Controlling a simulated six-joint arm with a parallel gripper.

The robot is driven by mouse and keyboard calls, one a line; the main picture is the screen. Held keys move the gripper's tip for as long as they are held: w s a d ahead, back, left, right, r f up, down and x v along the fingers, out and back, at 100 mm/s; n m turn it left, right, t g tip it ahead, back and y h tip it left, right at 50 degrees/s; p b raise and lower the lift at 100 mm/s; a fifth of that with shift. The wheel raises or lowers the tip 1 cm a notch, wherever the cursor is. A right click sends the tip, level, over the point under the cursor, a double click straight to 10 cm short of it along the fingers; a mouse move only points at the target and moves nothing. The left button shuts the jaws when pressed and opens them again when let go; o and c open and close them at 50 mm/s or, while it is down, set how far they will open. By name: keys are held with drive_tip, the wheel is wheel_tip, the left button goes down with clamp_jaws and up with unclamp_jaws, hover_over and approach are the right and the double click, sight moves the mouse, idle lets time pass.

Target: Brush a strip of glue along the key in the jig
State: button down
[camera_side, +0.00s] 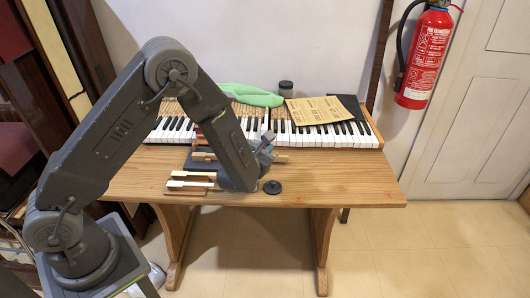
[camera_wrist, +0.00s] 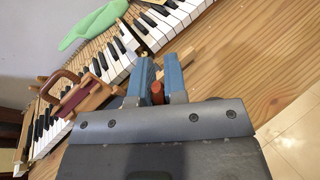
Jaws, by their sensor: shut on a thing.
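My gripper (camera_wrist: 159,64) has its two blue fingers closed on a brush, whose reddish-brown handle (camera_wrist: 157,92) shows between them. A brassy part (camera_wrist: 147,49) and a dark tip stick out beyond the fingers in the wrist view. In the side view my gripper (camera_side: 263,150) is low over the table, right of the jig. The jig (camera_side: 203,165) is a dark base with a pale wooden key (camera_side: 204,156) on it, partly hidden by my arm. In the wrist view, wooden and dark red parts (camera_wrist: 88,98), possibly the jig's, lie left of the gripper. Glue on the key cannot be made out.
Loose keys (camera_side: 190,183) lie on the table's front left. A black disc (camera_side: 272,187) lies near the front edge. The keyboard (camera_side: 330,135) stands behind, with a green cloth (camera_side: 250,95), a jar (camera_side: 286,88) and paper (camera_side: 318,110) on top. The table's right side (camera_side: 360,180) is clear.

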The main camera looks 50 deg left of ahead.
drive_tip(key=shift+r, duration=2.75)
drive_tip(key=s+d+r, duration=0.1)
drive_tip(key=s+r, duration=0.4)
drive_tip(key=s, duration=0.1)
drive_tip(key=s+a+f+n+g+y, duration=0.15)
drive_tip(key=a+n+y, duration=0.25)
drive_tip(key=a, duration=0.5)
drive_tip(key=s+a+n+g+y, duration=0.1)
drive_tip(key=a+n+g+y, duration=0.25)
drive_tip(key=a, duration=0.55)
drive_tip(key=s+a+n+g+y, duration=0.1)
drive_tip(key=a+n+y, duration=0.3)
drive_tip(key=a, duration=0.5)
drive_tip(key=shift+n+h, duration=0.25)
drive_tip(key=shift+h, duration=0.2)
drive_tip(key=shift+s+a+f, duration=0.1)
drive_tip(key=shift+f, duration=1.4)
drive_tip(key=shift+s+a+f, duration=0.1)
drive_tip(key=shift+f, duration=1.35)
drive_tip(key=shift+f, duration=1.05)
